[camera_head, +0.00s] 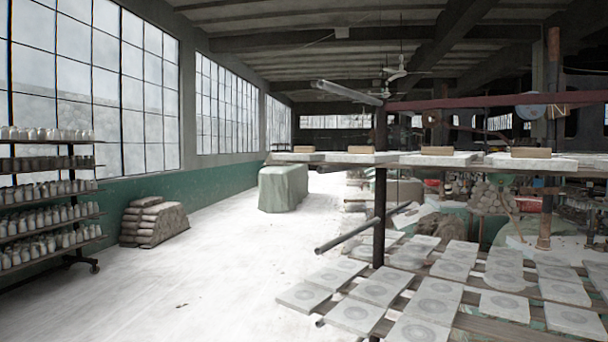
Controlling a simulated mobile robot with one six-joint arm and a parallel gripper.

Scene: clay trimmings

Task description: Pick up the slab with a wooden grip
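Several pale flat slabs lie in a row on the upper level of a rack at the right, at about eye height. Each has a tan wooden block on top that looks like a grip. Further slabs are one right of the post (415,159), one just behind the post (345,157) and one at the left end (285,157). They are seen nearly edge-on, so their top faces barely show. My gripper is not in view.
The rack's dark post (380,200) and protruding pipes (345,236) stand in front. Lower boards hold many square tiles (375,291). Left are a shelf of pale jars (45,216), stacked sacks (152,222) and a covered block (283,188). The pale floor (220,270) between is clear.

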